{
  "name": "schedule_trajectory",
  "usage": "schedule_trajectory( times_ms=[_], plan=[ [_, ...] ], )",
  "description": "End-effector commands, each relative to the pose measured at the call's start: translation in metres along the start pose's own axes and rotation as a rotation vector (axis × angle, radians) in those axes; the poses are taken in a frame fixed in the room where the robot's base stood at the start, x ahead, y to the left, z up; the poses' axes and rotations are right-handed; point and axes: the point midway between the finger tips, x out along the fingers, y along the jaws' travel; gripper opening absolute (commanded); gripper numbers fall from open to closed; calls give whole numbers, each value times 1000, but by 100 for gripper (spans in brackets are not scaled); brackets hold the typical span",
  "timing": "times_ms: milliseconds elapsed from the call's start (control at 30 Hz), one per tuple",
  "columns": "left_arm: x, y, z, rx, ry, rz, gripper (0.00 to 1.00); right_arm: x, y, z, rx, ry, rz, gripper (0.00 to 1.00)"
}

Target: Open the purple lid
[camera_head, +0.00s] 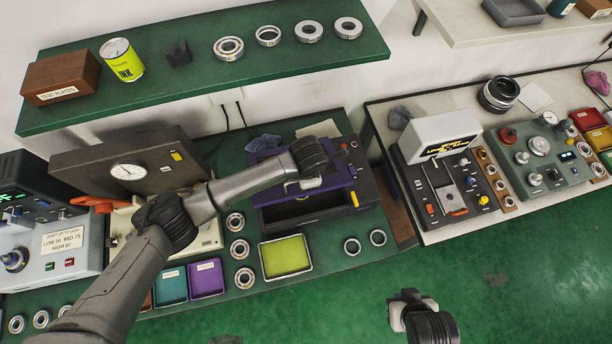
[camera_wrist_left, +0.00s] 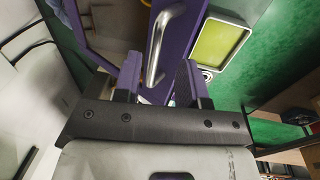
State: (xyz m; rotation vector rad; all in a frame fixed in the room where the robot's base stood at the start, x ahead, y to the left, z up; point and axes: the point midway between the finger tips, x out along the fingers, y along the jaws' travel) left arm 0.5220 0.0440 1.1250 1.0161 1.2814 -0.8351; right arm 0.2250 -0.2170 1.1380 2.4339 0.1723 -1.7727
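The purple lid (camera_head: 335,181) lies over a dark box (camera_head: 330,211) at the back middle of the green bench. My left arm crosses it from the left and hides much of its top. My left gripper (camera_head: 306,184) is over the lid, pointing down. In the left wrist view a silver bar handle (camera_wrist_left: 168,35) stands on the purple lid (camera_wrist_left: 193,38). My left gripper's fingers (camera_wrist_left: 162,82) are apart, one to each side of the handle's line; contact is not clear. My right gripper (camera_head: 412,308) is low over the green floor, away from the bench; its fingers are unclear.
A yellow-green tray (camera_head: 286,257), a purple tray (camera_head: 206,278), a teal tray (camera_head: 170,286) and several bearing rings (camera_head: 240,249) lie in front of the box. A shelf (camera_head: 180,86) hangs behind. A second bench (camera_head: 480,215) stands to the right.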

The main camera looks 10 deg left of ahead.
Motion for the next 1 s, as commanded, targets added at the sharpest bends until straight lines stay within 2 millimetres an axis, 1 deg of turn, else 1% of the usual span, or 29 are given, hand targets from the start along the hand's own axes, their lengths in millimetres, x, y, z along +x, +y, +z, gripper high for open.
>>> schedule_trajectory(
  times_ms=[100, 233, 400, 633, 667, 1000],
  plan=[
    [12, 0, 1, -2, 0, -2, 38, -3, 0, -1, 0, 0, 0, 0],
    [20, 0, 1, 0, -1, -1, 38, -4, 0, -1, 0, 0, 0, 0],
    [25, 0, 0, 0, -1, 0, 38, -4, 0, -1, 0, 0, 0, 0],
    [25, 0, 0, 0, -1, 0, 38, -4, 0, -1, 0, 0, 0, 0],
    [25, 0, 0, 0, -1, 0, 36, -4, 0, -1, 0, 0, 0, 0],
    [24, 0, 1, 0, -2, -1, 4, -4, 0, -1, 0, 0, 0, 0]
  ],
)
